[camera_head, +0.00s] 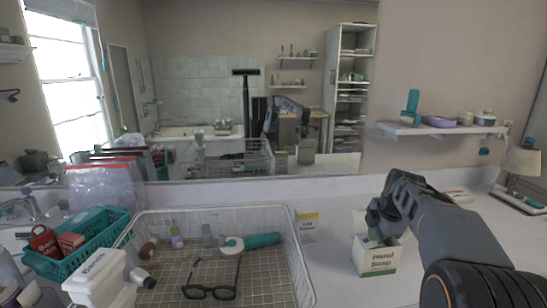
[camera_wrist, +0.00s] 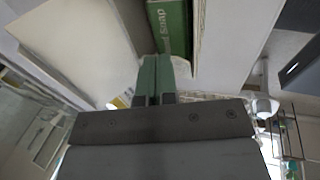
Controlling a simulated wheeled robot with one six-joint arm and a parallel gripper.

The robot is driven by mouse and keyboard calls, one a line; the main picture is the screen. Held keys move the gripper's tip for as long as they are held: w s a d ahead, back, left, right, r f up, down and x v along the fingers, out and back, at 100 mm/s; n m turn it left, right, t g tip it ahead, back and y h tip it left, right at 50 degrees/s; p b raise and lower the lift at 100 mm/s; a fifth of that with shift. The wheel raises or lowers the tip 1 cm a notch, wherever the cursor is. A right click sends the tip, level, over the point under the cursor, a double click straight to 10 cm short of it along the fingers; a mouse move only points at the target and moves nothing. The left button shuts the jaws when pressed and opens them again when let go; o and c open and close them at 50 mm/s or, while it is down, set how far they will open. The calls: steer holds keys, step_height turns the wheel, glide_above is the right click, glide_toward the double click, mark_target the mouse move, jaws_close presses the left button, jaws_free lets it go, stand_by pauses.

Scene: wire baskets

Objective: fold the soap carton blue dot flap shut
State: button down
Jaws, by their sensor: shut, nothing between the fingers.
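The soap carton (camera_head: 377,262) is a white box with a green "Hand Soap" label, upright on the counter at the right. Its top is open, and a pale flap (camera_head: 359,221) stands up at its back left. My gripper (camera_head: 374,236) is at the carton's open top, partly hiding it. In the wrist view, my gripper's green fingertips (camera_wrist: 155,72) are pressed together with nothing between them. The carton's green printed side (camera_wrist: 169,28) lies just beyond them, with pale panels on both sides. I cannot make out a blue dot, or whether the fingers touch the carton.
A wire basket (camera_head: 304,262) left of the carton holds sunglasses (camera_head: 212,291) and bottles. A teal basket (camera_head: 118,222) is farther left. A mirror covers the back wall. The counter (camera_head: 340,290) before the carton is clear.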

steer(key=shift+f, duration=0.4)
steer(key=shift+r, duration=0.2)
steer(key=shift+r+p, duration=2.3)
steer(key=shift+r, duration=0.65)
steer(key=p+v, duration=0.1)
steer(key=v, duration=1.2)
steer(key=shift+s+d+r+p, duration=0.15)
steer(key=shift+r+p, duration=0.15)
steer(key=shift+p, duration=0.1)
